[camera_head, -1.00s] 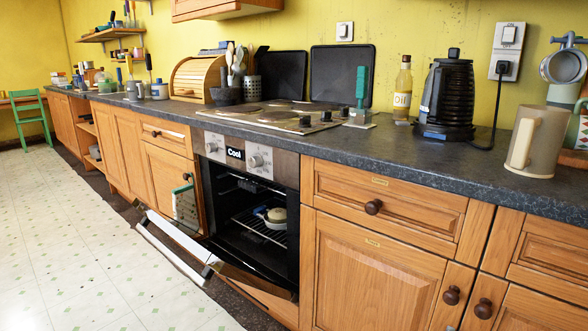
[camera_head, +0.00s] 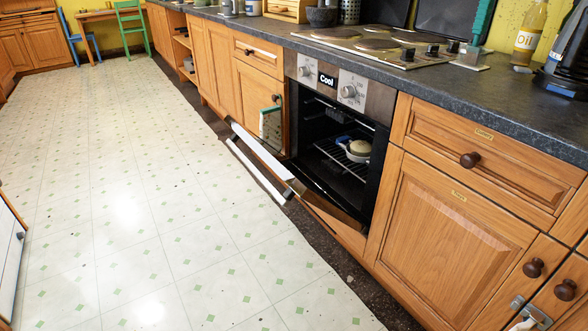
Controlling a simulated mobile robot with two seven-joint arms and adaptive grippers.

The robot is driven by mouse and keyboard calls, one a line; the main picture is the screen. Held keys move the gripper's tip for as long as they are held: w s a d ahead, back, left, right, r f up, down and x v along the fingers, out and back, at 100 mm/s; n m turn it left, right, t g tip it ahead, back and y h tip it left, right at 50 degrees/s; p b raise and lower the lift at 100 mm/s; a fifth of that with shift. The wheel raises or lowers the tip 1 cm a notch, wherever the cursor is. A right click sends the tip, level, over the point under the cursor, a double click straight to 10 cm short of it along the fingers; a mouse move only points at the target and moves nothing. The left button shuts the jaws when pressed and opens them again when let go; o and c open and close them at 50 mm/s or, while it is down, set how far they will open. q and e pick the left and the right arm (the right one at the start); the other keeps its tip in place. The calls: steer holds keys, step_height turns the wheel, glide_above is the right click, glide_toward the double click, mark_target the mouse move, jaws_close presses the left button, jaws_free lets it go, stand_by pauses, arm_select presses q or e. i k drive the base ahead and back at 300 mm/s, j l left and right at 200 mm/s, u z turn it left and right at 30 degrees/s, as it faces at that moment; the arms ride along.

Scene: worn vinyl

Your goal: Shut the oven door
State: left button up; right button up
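The oven (camera_head: 326,84) is built into the wooden counter, under the hob, with a control panel marked "Cool". Its door (camera_head: 266,152) is hinged at the bottom and hangs open, tilted outward over the floor. A long pale bar handle (camera_head: 258,171) runs along the outer side of the door's top edge. The dark oven inside shows, with a small round dish (camera_head: 358,150) on the wire rack (camera_head: 339,158). Neither of my grippers is in view, and nothing touches the door.
Open tiled floor (camera_head: 135,190) lies in front and to the left of the oven. Wooden cupboards (camera_head: 449,216) flank it. A small metal fitting (camera_head: 527,309) shows on the lower right cupboard. A green chair (camera_head: 131,25) stands far left. A bottle (camera_head: 530,32) stands on the worktop.

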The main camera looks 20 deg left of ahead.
mark_target(300, 183)
steer(key=i+j+z, duration=0.15)
steer(key=i+j, duration=0.2)
steer(key=i+j+z, duration=0.15)
steer(key=i+j, duration=0.2)
steer(key=j, duration=0.2)
steer(key=i+j+z, duration=0.1)
steer(key=j, duration=0.25)
steer(key=i+j+z, duration=0.15)
steer(key=j, duration=0.2)
steer(key=j+z, duration=0.1)
steer(key=j, duration=0.25)
steer(key=j+z, duration=0.2)
steer(key=j, duration=0.35)
steer(key=k+j+z, duration=0.15)
steer(key=j, duration=0.4)
steer(key=i, duration=0.05)
